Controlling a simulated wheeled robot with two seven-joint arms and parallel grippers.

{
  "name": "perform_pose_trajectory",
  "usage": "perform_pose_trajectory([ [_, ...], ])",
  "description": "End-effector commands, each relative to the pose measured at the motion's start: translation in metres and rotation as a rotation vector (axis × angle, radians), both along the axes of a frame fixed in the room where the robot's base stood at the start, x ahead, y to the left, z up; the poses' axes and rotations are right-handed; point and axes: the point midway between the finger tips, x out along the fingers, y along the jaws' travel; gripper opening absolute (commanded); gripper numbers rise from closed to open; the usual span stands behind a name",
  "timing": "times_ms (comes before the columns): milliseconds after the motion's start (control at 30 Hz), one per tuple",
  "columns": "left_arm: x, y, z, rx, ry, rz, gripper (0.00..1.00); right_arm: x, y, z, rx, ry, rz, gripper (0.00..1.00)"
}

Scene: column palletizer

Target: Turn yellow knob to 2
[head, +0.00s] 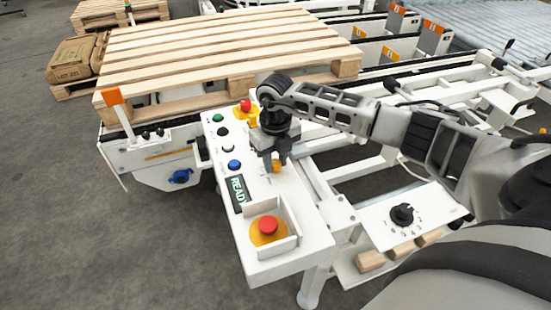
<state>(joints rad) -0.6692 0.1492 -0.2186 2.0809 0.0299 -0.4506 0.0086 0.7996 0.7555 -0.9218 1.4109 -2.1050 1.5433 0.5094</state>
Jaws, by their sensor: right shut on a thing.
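The yellow knob (276,167) is on the white control panel (296,219), right of the blue button. Only a small yellow part of it shows below my gripper. My right gripper (274,158) points down from above and is shut on the yellow knob. The gripper hides most of the knob, so I cannot read its setting. My left gripper is not in view.
The panel also bears a red button (268,225) inside a white guard, a READY display (237,193) and a blue button (235,164). A black numbered dial (402,214) is on a separate white plate at right. A wooden pallet (220,55) lies behind the panel.

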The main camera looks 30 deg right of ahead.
Motion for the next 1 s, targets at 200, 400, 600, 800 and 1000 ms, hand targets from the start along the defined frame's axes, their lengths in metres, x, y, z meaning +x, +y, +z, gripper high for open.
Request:
perform_pose_trajectory([
  [200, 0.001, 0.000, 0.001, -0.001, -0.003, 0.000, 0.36, 0.001, -0.001, 0.001, 0.000, -0.003, -0.003, 0.50],
  [400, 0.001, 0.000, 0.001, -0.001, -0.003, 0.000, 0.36, 0.001, 0.000, 0.001, 0.000, -0.002, -0.001, 0.50],
  [600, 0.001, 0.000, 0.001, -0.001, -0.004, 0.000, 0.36, 0.002, 0.000, 0.014, 0.002, -0.006, 0.001, 0.50],
  [800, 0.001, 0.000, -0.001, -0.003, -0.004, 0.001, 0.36, 0.002, -0.001, 0.057, 0.000, -0.009, 0.001, 0.50],
  [1000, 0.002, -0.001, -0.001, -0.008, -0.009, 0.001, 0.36, 0.002, -0.001, 0.106, 0.000, -0.009, -0.001, 0.50],
])
